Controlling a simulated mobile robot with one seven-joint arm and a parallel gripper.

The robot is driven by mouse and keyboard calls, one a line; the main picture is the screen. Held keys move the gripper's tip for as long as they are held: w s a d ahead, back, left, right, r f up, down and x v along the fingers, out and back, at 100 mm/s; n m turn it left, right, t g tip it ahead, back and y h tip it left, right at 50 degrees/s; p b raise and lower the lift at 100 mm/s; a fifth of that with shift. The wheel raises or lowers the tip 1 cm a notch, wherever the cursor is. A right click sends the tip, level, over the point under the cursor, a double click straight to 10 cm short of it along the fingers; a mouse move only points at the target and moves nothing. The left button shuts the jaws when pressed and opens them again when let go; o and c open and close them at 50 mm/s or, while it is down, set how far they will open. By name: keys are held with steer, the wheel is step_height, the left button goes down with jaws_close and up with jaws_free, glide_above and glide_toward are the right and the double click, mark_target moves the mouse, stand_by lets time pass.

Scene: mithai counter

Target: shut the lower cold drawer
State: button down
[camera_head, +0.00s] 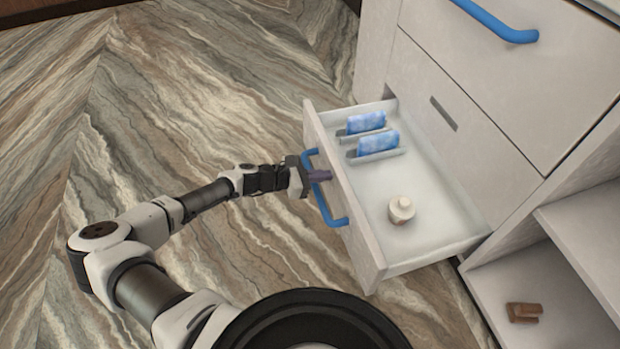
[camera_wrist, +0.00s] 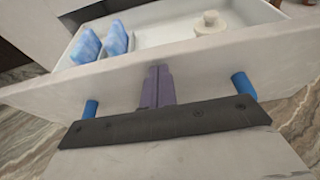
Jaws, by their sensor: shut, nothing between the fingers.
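The lower cold drawer (camera_head: 452,223) stands open, pulled out from the white cabinet, with its front panel (camera_head: 345,210) facing my arm. A blue bar handle (camera_head: 343,221) is fixed on that front. My gripper (camera_head: 326,175) is shut and empty, with its purple fingers at the drawer front by the handle. In the wrist view the shut fingers (camera_wrist: 158,84) point at the front panel between the two blue handle posts (camera_wrist: 243,86). I cannot tell for sure whether the fingertips touch the panel. The gripper's dark body hides the handle's bar there.
In the drawer are two blue-wrapped packs (camera_head: 378,143) in holders and a white lidded jar (camera_head: 401,210). Above is a closed drawer with a blue handle (camera_head: 497,22). An open shelf at lower right holds a brown object (camera_head: 523,312). The patterned floor (camera_head: 200,90) at left is clear.

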steer(key=shift+d, duration=0.25)
steer(key=w+d+b, duration=0.1)
steer(key=w+d, duration=0.2)
steer(key=d, duration=0.6)
steer(key=w+d+b, duration=0.1)
steer(key=w+d, duration=0.2)
steer(key=d, duration=0.7)
steer(key=w+d+b, duration=0.1)
steer(key=w+d, duration=0.2)
steer(key=d, duration=0.7)
steer(key=shift+w, duration=0.35)
steer(key=shift+r, duration=0.2)
